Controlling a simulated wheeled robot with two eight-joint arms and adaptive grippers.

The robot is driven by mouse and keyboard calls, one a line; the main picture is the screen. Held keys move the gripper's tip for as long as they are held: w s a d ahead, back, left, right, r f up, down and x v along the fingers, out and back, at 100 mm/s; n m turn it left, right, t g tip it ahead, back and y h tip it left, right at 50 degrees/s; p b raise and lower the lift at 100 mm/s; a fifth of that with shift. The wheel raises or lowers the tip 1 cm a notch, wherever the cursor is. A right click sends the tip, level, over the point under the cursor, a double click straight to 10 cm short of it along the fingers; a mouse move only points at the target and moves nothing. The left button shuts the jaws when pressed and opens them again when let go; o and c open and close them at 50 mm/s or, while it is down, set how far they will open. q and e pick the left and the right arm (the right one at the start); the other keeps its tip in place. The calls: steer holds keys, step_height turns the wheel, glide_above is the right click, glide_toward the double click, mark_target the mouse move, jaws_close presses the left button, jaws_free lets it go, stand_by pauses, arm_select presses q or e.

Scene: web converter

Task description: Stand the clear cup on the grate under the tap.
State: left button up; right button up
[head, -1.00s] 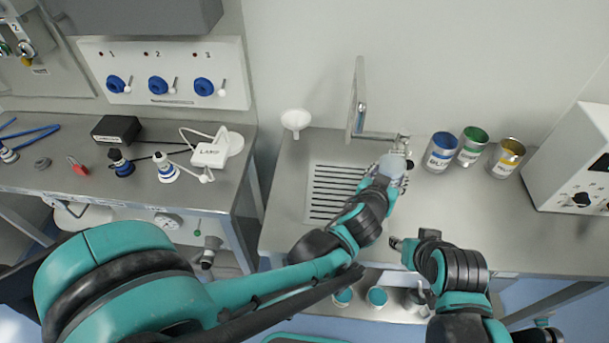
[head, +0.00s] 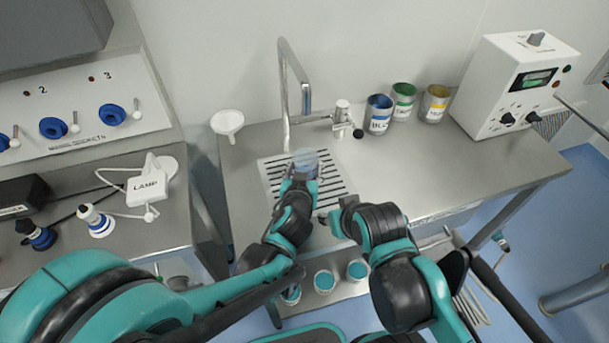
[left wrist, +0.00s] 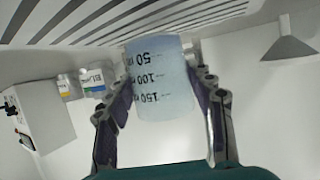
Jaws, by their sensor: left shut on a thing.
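The clear cup (head: 306,160), bluish with dark volume marks, is between the fingers of my left gripper (head: 303,177), which is shut on it. In the left wrist view the cup (left wrist: 160,80) shows its marks upside down, with its base end towards the slotted grate (left wrist: 80,20). In the head view the cup is over the back part of the grate (head: 333,184), in front of the tap (head: 305,97). I cannot tell whether its base touches the grate. My right gripper (head: 332,218) is near the bench's front edge; its fingers are too unclear to judge.
Blue (head: 379,114), green (head: 403,101) and yellow (head: 434,103) labelled cans stand right of the tap valve (head: 342,117). A white funnel (head: 228,123) is at the left. A white instrument box (head: 515,85) stands far right. Bench space between the grate and that box is clear.

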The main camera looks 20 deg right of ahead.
arm_select(q)
step_height(320, 180, down, 2)
steer(key=shift+w+f, duration=0.1)
arm_select(e)
steer(key=shift+f, duration=0.6)
steer(key=shift+r, duration=0.1)
arm_select(q)
steer(key=shift+r, duration=0.2)
steer(key=shift+f, duration=0.1)
steer(key=o, duration=1.1)
steer(key=shift+f+b, duration=0.1)
steer(key=shift+b, duration=0.2)
steer(key=shift+o, duration=0.2)
